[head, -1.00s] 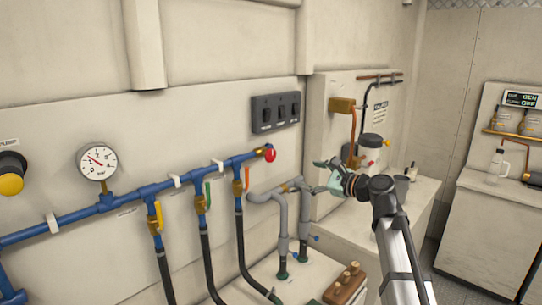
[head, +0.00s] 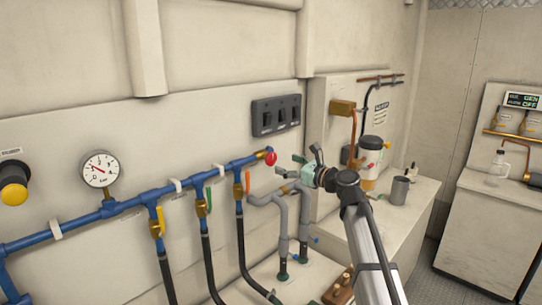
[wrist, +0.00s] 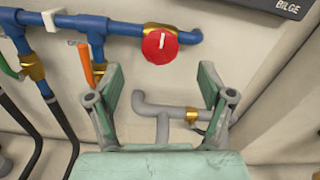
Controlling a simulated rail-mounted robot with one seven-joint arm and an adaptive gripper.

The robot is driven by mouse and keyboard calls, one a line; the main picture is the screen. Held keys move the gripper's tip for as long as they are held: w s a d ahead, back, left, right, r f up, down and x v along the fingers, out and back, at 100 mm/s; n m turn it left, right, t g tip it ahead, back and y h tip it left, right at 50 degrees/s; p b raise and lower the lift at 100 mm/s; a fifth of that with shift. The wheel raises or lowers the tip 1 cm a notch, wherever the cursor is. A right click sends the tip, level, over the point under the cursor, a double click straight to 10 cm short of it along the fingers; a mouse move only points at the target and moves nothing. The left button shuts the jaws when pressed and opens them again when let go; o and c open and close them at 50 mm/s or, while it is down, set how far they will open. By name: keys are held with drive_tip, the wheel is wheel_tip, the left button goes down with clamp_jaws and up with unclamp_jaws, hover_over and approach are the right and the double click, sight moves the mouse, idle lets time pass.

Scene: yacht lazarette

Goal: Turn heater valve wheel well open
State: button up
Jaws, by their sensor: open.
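A small red round wheel with a white mark on its face (head: 271,158) sits at the right end of the blue wall pipe. In the wrist view the red wheel (wrist: 160,46) is unobstructed, above and between my fingertips. No label naming it can be read. My gripper (head: 306,155) has pale green fingers and is just right of the wheel in the head view.
The blue pipe (head: 110,209) carries a gauge (head: 99,169) and valves with yellow, green and orange handles. A black switch panel (head: 276,115) is above the wheel. Grey pipes (head: 281,232) run below it. A grey cup (head: 398,191) stands on the counter at right.

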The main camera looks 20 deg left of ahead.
sight(273, 159)
drive_tip(key=p+x, duration=0.2)
drive_tip(key=x, duration=0.6)
drive_tip(key=c, duration=1.2)
